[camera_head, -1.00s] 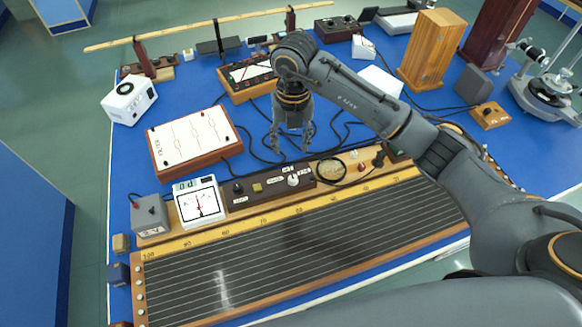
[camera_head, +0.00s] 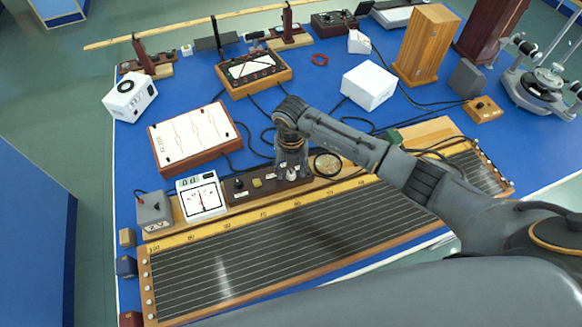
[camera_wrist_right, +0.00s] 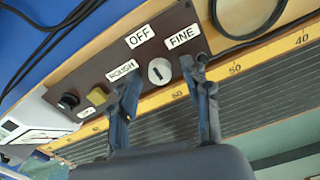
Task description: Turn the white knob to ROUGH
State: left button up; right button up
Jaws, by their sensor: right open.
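The white knob (camera_wrist_right: 159,71) sits on a dark brown control panel (camera_wrist_right: 196,17), among the labels ROUGH (camera_wrist_right: 122,71), OFF (camera_wrist_right: 140,36) and FINE (camera_wrist_right: 182,37). It has a dark mark on its face; I cannot tell clearly which label it points to. My right gripper (camera_wrist_right: 164,74) is open, with one finger on each side of the knob; contact is not clear. In the head view the right gripper (camera_head: 291,173) points down over the right part of the panel (camera_head: 240,198) and partly hides the knob. My left gripper is not in view.
A black knob (camera_wrist_right: 68,102) and a yellow button (camera_wrist_right: 97,95) are on the same panel. A white meter (camera_head: 201,197) stands left of it, a round coil (camera_head: 328,164) right of it. The long wire board (camera_head: 300,232) lies in front. Cables run behind.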

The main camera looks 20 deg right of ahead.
grip_shut()
dwell(0.3)
jog(key=shift+f+n+b, duration=0.15)
jog(key=shift+n+b, duration=0.95)
jog(key=shift+b, duration=0.15)
jog(key=n+b, duration=0.7)
jog(key=shift+b, duration=0.3)
jog(key=shift+n+b, duration=1.4)
jog(key=shift+b, duration=0.05)
jog(key=shift+r, duration=0.2)
grip_release()
